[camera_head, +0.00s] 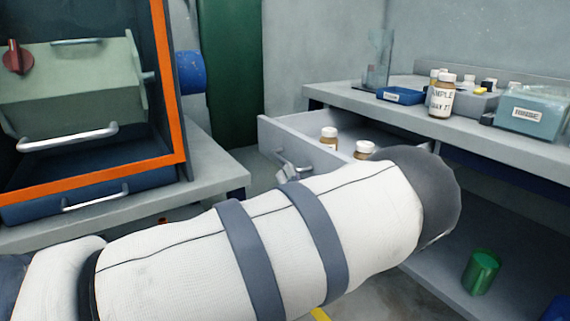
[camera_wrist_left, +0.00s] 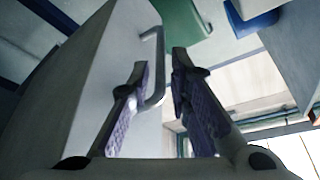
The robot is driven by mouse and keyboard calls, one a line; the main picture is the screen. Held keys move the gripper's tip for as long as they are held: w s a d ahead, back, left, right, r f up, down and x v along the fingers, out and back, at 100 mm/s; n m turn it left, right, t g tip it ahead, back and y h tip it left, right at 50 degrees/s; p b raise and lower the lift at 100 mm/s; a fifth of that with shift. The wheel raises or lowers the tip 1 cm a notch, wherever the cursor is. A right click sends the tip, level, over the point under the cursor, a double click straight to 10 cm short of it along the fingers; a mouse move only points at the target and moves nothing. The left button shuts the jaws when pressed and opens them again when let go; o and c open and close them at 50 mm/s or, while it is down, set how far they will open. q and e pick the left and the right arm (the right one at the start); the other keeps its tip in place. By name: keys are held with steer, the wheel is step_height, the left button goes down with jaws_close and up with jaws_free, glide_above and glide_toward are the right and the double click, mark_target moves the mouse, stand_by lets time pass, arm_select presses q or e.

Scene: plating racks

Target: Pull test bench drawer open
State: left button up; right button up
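The test bench drawer (camera_head: 290,143) is pulled out from under the bench top on the right, and two brown bottles with white caps show inside it. Its metal handle (camera_head: 293,165) is on the drawer front, partly hidden behind my white-sleeved left arm. In the left wrist view the pale drawer front (camera_wrist_left: 95,75) fills the left side, with the curved handle (camera_wrist_left: 157,70) on it. My left gripper (camera_wrist_left: 160,75) has its two purple-padded fingers apart, with the handle between or just behind them. Contact is unclear. The head view hides its fingers. My right gripper is not seen.
On the bench top (camera_head: 355,100) stand sample bottles (camera_head: 443,97), a blue tray (camera_head: 401,95) and a labelled bin (camera_head: 533,113). A green cup (camera_head: 481,272) is on the lower shelf. An orange-framed rack (camera_head: 172,90) stands at left.

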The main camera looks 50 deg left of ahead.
arm_select(q)
steer(key=v, duration=0.5)
steer(key=shift+s+d+f, duration=0.1)
steer(key=shift+s+d, duration=0.1)
steer(key=shift+d, duration=0.15)
